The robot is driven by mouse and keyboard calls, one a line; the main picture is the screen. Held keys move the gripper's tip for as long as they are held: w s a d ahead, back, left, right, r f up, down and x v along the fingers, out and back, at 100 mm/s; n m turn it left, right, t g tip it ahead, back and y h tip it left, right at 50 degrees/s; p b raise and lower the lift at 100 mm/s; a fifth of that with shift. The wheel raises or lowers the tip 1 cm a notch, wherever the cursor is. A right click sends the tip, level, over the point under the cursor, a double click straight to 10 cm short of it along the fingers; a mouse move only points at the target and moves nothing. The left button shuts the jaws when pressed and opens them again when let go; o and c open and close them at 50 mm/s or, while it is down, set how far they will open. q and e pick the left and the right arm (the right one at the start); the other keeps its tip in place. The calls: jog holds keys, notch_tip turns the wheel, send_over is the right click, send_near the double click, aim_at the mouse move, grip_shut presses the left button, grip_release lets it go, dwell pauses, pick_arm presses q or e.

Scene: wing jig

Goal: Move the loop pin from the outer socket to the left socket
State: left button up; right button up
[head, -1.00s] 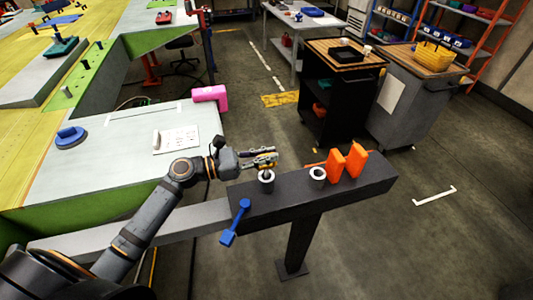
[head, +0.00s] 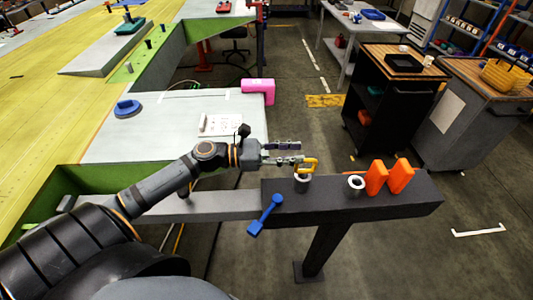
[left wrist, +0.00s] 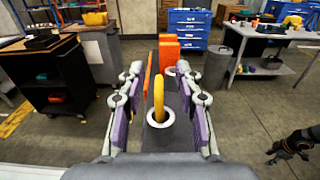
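The yellow loop pin (head: 310,164) stands upright in the left one of two white-rimmed sockets (head: 302,184) on the dark beam. The other socket (head: 356,185) is to its right and looks empty. In the left wrist view the loop (left wrist: 158,98) rises from the nearer ring (left wrist: 160,118). My left gripper (head: 300,154) is open, level with the loop at the left socket. Its fingers (left wrist: 160,75) stand apart on either side of the loop, with gaps showing. A dark arm end, seemingly my right gripper (left wrist: 278,152), shows at the right edge; its fingers are unclear.
Two orange blocks (head: 376,178) stand on the beam just right of the empty socket. A blue handled piece (head: 266,215) hangs at the beam's front left. A pink block (head: 258,87) sits on the pale table. Black and grey carts stand behind the beam.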

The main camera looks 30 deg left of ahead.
pick_arm(q)
jog(key=p+v, duration=0.6)
jog(key=v, duration=0.1)
jog(key=shift+s+a, duration=0.2)
jog(key=shift+a, duration=0.05)
